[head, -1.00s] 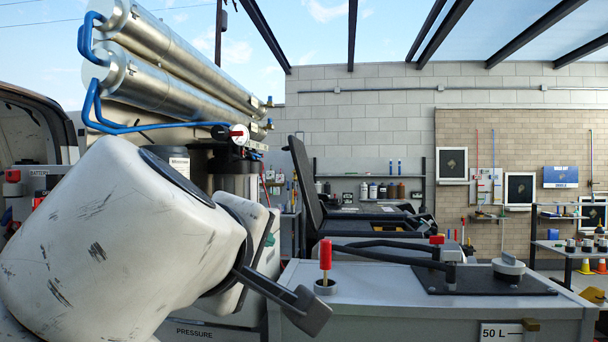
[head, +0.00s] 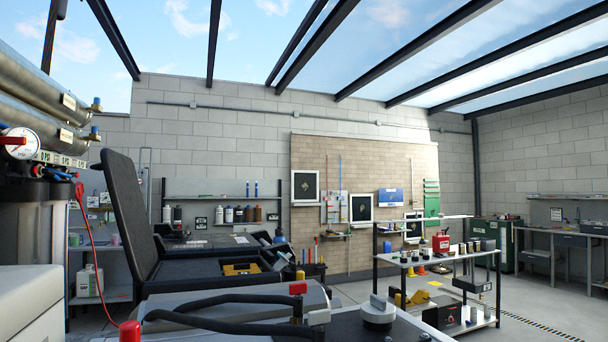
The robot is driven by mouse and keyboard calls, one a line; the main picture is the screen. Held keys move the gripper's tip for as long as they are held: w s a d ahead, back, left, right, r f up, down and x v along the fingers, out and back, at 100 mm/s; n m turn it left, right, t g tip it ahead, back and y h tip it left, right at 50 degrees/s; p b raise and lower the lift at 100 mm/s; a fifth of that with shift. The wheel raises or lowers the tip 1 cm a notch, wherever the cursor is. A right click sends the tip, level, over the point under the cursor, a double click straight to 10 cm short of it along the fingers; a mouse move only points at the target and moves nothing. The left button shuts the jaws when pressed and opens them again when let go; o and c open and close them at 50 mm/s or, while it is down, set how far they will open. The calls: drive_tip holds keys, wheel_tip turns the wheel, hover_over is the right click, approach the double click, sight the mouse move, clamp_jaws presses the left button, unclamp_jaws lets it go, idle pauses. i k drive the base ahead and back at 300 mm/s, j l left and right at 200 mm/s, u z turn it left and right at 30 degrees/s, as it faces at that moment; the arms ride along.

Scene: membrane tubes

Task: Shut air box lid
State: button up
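A dark case that looks like the air box (head: 205,272) stands left of centre in the head view, behind the grey tank top. Its lid (head: 128,215) is a tall black padded panel, raised and leaning back to the left, so the case is open. A yellow item (head: 242,269) shows in the case's front part. The lower part of the case is hidden behind the tank top and its black hose. My gripper is not in view.
The grey tank top (head: 380,325) fills the near bottom, with a black hose (head: 220,302), a red-topped valve (head: 298,288) and a pale knob (head: 378,312). A filter housing with a gauge (head: 20,143) stands at left. A shelf cart (head: 440,257) stands at right, with open floor beyond.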

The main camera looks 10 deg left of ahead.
sight(120, 177)
drive_tip(key=i+j, duration=0.95)
drive_tip(key=i, duration=0.2)
